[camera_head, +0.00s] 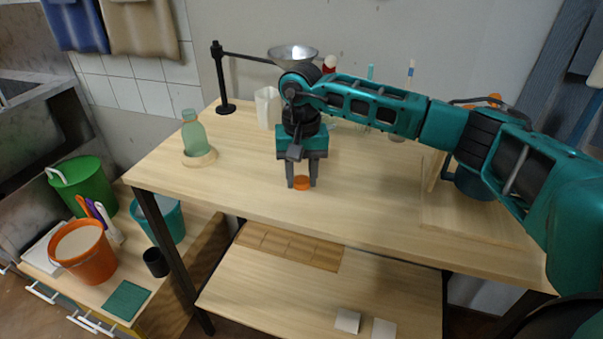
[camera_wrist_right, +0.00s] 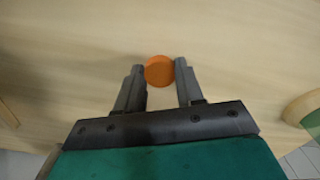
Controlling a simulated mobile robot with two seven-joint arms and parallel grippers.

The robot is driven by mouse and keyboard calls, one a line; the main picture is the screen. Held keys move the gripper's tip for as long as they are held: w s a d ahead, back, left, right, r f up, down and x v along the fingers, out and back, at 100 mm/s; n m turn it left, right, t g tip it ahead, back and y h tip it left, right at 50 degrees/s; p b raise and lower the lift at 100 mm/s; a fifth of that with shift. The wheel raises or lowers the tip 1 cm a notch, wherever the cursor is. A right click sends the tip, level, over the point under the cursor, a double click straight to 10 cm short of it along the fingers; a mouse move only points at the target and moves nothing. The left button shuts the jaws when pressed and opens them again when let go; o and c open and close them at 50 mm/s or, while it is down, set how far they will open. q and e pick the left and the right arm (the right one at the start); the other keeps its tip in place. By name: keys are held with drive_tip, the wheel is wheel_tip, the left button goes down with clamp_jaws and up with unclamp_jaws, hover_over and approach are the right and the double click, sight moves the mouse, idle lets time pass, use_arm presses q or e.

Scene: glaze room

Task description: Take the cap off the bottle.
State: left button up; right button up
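The green translucent bottle (camera_head: 193,136) stands upright in a round wooden holder (camera_head: 201,158) at the left of the table. Its neck shows no cap. A round orange cap (camera_head: 302,183) is at the tabletop near the front edge, apart from the bottle. My right gripper (camera_head: 302,181) points down over it, with a finger on either side. In the right wrist view the cap (camera_wrist_right: 159,71) lies between the fingertips (camera_wrist_right: 160,68), with a narrow gap at the right finger. The gripper looks open. My left gripper is not in view.
A black stand (camera_head: 221,80) holds a metal funnel (camera_head: 293,54) behind my right gripper. A white pitcher (camera_head: 267,108) stands beneath it. The wooden tabletop (camera_head: 240,185) is clear between the bottle and the cap. Buckets, one orange (camera_head: 82,252), stand lower left.

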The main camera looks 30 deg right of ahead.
sight(301, 180)
drive_tip(key=o, duration=0.4)
drive_tip(key=shift+r, duration=0.15)
wheel_tip(301, 180, up, 11)
drive_tip(key=s+a+f+m+g+y, duration=0.1)
drive_tip(key=s+a+f+y, duration=0.15)
drive_tip(key=a, duration=0.35)
drive_tip(key=s+a+f+y, duration=0.1)
drive_tip(key=s+a+y, duration=0.15)
drive_tip(key=a, duration=0.35)
drive_tip(key=s+a+f+m+g+y, duration=0.1)
drive_tip(key=a+f+y, duration=0.15)
drive_tip(key=a, duration=0.45)
drive_tip(key=s+a+r+m+t+y, duration=0.5)
drive_tip(key=a+r+m+y, duration=0.4)
drive_tip(key=m+y, duration=0.65)
drive_tip(key=w+d+f+m+t+h, duration=0.2)
drive_tip(key=d+f+m+t+h, duration=0.4)
drive_tip(key=m, duration=1)
drive_tip(key=w+d+f+m+t+h, duration=0.25)
drive_tip(key=f+m+t+h, duration=0.5)
drive_tip(key=m, duration=0.85)
drive_tip(key=shift+s+d+f+m+g+h+p, duration=0.35)
drive_tip(key=shift+s+d+f+m+g+h, duration=0.85)
drive_tip(key=shift+s+f+m, duration=1.55)
drive_tip(key=shift+s+d+f+m+g+h+p, duration=0.55)
drive_tip(key=shift+s+d+f+m+h, duration=1.1)
drive_tip(key=shift+f, duration=1.8)
drive_tip(key=shift+s+d+f+m+g+h+p, duration=0.15)
drive_tip(key=shift+s+d+f+m+g+h, duration=0.85)
drive_tip(key=shift+s+d+f+m, duration=1.15)
